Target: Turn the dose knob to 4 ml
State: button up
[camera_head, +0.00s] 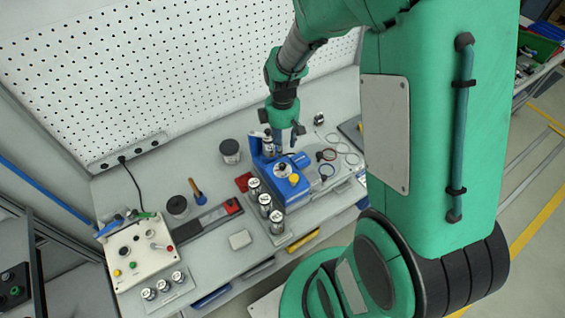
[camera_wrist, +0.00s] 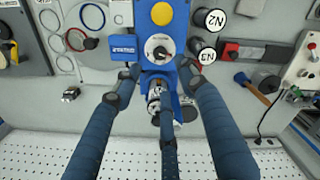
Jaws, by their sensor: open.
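A blue dosing device (camera_head: 296,190) stands on the bench in the head view. Its dose knob (camera_wrist: 158,50) is dark on a round white dial in the wrist view, below a yellow disc (camera_wrist: 161,13). The dial marks and the knob's setting are too small to read. The dial also shows in the head view (camera_head: 283,170). My gripper (camera_wrist: 159,72) is open and empty, with its fingertips on either side of the device, just short of the dial. It is apart from the knob. In the head view my gripper (camera_head: 284,133) is above the back of the device.
Several silver cylinders (camera_head: 265,200) with white tops stand in a row left of the device. Coloured rings (camera_head: 327,171) lie on a plate to its right. A control box (camera_head: 138,250) is at the left end of the bench. A white pegboard (camera_head: 180,70) rises behind.

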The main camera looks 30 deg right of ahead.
aim_at(282, 165)
notch_tip(282, 165, down, 11)
jog(key=shift+f, duration=0.1)
dwell(0.4)
grip_shut()
